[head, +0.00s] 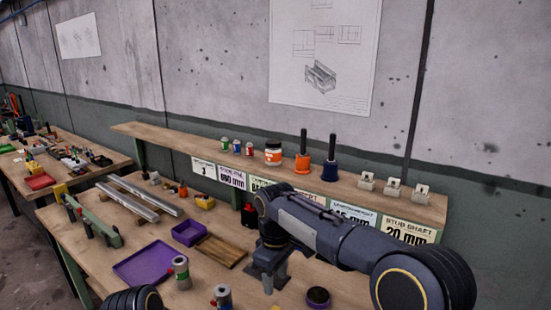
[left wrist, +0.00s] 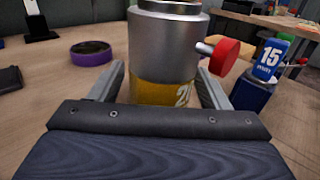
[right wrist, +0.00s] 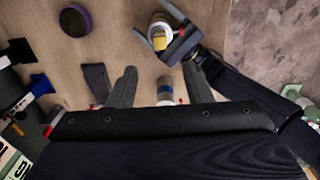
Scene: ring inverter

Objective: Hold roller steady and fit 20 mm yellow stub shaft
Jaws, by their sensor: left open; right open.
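A silver roller (left wrist: 165,45) with a yellow band and a red-headed side pin stands upright in the left wrist view. My left gripper (left wrist: 163,86) is open, with a finger on each side of it. This roller also shows at the top of the right wrist view (right wrist: 160,27). My right gripper (right wrist: 163,86) is open, pointing down at the bench; it also shows in the head view (head: 271,277). I cannot single out a separate yellow stub shaft.
A blue part marked 15 (left wrist: 268,60) stands behind the roller. A round purple dish (head: 317,297) lies at the front. A purple tray (head: 150,265), a small purple box (head: 188,232) and a wooden board (head: 222,251) lie to the left. A labelled shelf (head: 400,197) runs along the back.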

